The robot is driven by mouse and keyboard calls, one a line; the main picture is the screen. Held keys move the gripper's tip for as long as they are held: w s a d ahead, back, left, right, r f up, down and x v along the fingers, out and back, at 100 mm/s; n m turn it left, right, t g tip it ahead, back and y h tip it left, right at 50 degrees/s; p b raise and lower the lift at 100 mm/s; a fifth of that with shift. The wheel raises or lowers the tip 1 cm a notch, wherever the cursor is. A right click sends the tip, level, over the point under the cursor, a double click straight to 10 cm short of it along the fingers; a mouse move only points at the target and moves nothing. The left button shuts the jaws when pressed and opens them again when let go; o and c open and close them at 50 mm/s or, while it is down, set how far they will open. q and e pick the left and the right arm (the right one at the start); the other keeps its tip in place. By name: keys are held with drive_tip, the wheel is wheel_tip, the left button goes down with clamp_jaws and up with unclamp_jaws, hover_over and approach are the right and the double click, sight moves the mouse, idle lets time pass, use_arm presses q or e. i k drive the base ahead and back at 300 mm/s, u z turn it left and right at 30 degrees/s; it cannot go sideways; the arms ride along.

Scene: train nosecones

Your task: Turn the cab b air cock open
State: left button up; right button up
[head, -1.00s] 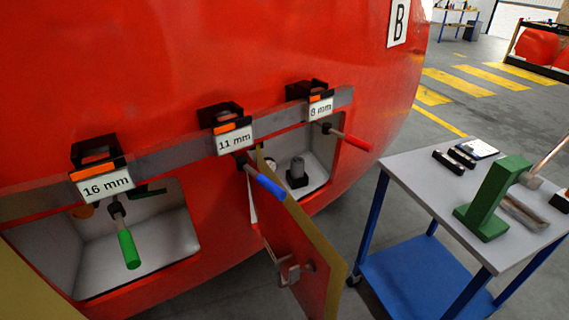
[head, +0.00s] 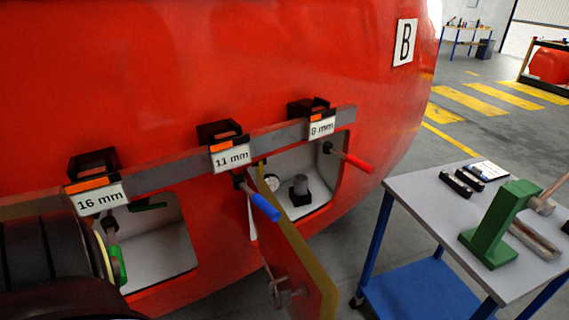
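The red cab nose with the B sign (head: 404,42) fills the left and middle of the view. In its left recess (head: 160,250), a dark green lever (head: 148,207) shows near the top; I cannot tell for sure whether it is the air cock. The right recess (head: 312,205) holds a grey cylinder on a dark base (head: 300,189) and a round gauge (head: 271,182). A dark rounded part of my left arm fills the lower left corner and covers part of the left recess. No fingers of my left gripper show. My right gripper is out of view.
A grey rail (head: 180,158) carries tools with a green (head: 118,265), a blue (head: 262,206) and a red handle (head: 348,160). An open hatch door (head: 298,265) juts out. A trolley (head: 425,188) with a green stand (head: 495,225) is at right.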

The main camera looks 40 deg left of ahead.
sight(261, 162)
drive_tip(key=i, duration=0.55)
drive_tip(key=u, duration=2.7)
